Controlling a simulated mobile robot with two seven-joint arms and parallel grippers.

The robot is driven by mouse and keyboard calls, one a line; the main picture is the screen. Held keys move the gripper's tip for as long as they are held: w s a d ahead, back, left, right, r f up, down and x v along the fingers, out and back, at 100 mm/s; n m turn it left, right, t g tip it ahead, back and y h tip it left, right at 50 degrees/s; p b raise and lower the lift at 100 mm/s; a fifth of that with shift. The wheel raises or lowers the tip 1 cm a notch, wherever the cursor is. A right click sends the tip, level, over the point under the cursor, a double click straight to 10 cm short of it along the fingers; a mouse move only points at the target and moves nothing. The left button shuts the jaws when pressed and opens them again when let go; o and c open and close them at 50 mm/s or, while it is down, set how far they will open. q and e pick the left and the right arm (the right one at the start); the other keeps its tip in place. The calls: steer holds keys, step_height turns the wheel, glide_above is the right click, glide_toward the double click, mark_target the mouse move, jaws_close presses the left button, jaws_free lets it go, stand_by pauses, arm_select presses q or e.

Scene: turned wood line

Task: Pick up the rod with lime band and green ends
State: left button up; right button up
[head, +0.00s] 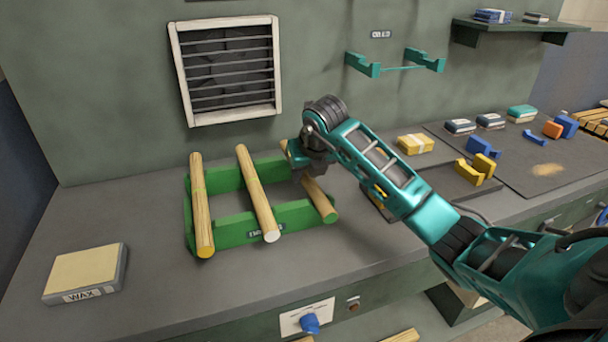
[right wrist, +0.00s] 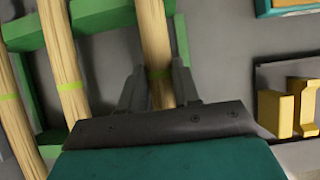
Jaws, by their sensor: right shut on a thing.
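The rod with lime band and green ends (head: 321,201) lies across the right side of the green rack (head: 196,222); its near end shows green. My right gripper (head: 314,172) is over this rod from above and shut on it near its middle. In the right wrist view the rod (right wrist: 153,38) runs between the two fingers (right wrist: 160,90), with the lime band just at the fingertips. The rod still appears to rest on the rack; I cannot tell any gap. My left gripper is not in view.
Two more rods lie on the rack: a left one with a yellow end (head: 201,215) and a middle one with a white end (head: 256,192). A wax block (head: 85,273) sits at front left. Yellow blocks (head: 415,145) and a dark mat (head: 510,160) lie to the right. Teal wall hooks (head: 363,66) are behind.

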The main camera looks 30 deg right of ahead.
jaws_close()
steer(key=shift+r, duration=0.15)
